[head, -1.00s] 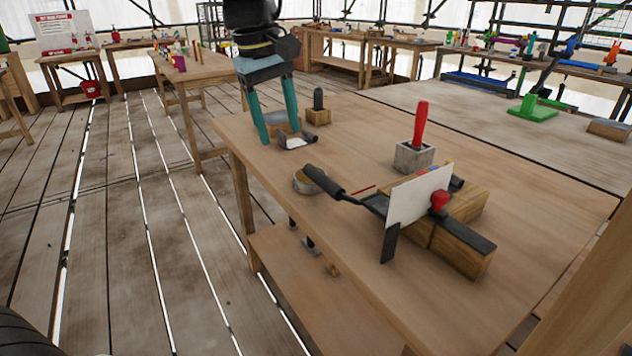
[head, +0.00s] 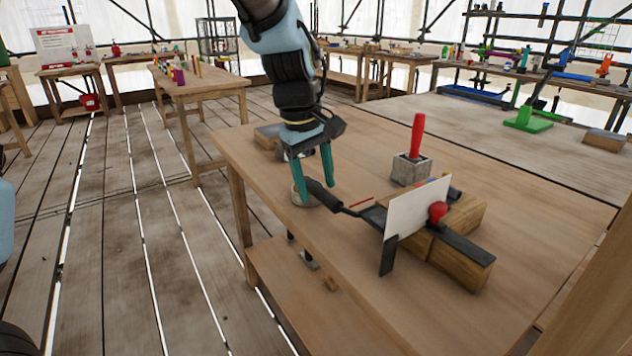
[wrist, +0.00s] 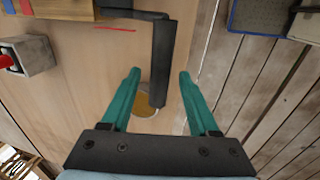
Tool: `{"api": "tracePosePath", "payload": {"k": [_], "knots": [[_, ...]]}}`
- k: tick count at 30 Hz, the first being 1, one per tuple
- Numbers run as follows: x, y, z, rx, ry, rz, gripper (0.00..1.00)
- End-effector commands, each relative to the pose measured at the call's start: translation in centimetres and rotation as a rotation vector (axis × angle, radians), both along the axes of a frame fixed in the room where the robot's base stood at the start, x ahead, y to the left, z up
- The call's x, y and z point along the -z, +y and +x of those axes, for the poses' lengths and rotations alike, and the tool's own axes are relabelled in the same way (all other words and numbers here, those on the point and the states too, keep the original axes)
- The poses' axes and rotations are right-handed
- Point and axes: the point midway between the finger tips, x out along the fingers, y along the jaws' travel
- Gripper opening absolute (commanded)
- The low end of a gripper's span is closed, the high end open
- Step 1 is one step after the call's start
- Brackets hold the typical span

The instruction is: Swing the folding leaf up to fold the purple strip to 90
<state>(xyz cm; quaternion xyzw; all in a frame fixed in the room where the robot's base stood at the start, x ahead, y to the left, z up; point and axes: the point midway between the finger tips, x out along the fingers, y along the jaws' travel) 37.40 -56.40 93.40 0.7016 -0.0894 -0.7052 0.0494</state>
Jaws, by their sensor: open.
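The folder (head: 462,250) is a wooden block with black metal parts, on the near side of the workbench. A black handle (head: 325,196) sticks out from it toward the left, joined by a bent black arm. A white upright panel (head: 414,212) stands at its front. My gripper (head: 315,185) is open and pointing down at the handle. In the wrist view the handle (wrist: 163,60) runs between my two teal fingers, with gaps on both sides, so they are not closed on it. I cannot make out the purple strip; the panel hides part of the folder.
A round tin (head: 298,194) lies below the handle. A grey block holding a red-handled tool (head: 417,135) stands behind the folder. A red line (wrist: 115,29) marks the benchtop (head: 510,190). The bench's right side is clear.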

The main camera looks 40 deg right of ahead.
Motion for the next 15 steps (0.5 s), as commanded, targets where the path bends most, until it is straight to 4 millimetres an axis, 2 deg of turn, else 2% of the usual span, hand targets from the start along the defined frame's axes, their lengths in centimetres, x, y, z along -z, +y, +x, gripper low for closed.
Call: {"api": "tracePosePath", "payload": {"k": [9, 15], "knots": [[0.33, -0.04, -0.01, 0.0, 0.0, 0.0, 0.61], [0.31, -0.04, -0.01, 0.0, 0.0, 0.0, 0.38]]}}
